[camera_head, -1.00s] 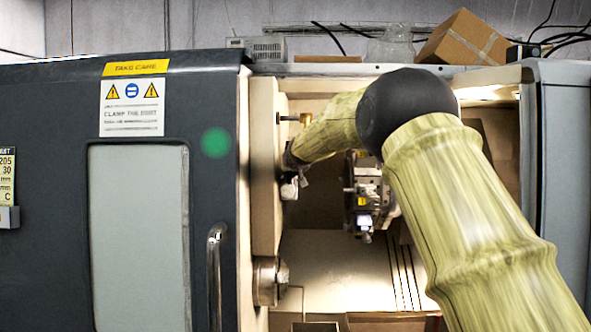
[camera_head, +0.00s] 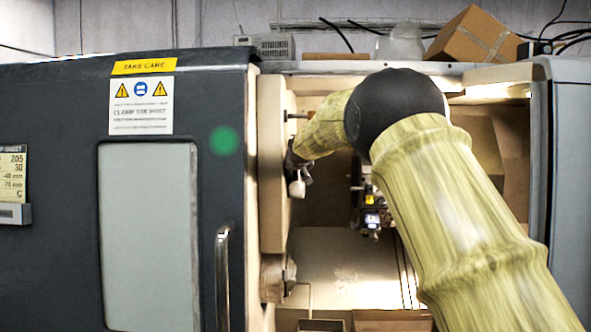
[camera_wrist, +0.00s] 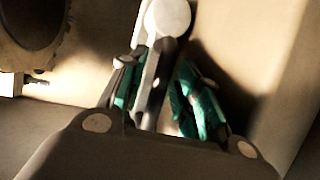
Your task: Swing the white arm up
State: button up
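The white arm shows in the wrist view as a round white end (camera_wrist: 167,18) on a pale shaft running down between my fingers. In the head view only a small white piece (camera_head: 297,188) shows, just below my gripper, beside the cream panel left of the machine opening. My gripper (camera_wrist: 155,70) has teal-lined fingers on both sides of the shaft. The left finger lies close along it; a narrow gap shows between its lower part and the right finger. Contact at the fingertips is unclear. My gripper (camera_head: 297,165) is small and dark in the head view, and most of the white arm is hidden there.
A dark sliding door (camera_head: 225,270) with a handle stands left of the opening. A tool turret (camera_head: 372,205) is deeper inside, behind my arm. A chuck-like part (camera_head: 275,278) sits low at the left. A dark toothed ring (camera_wrist: 35,30) shows in the wrist view.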

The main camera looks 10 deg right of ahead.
jog(key=shift+r, duration=0.25)
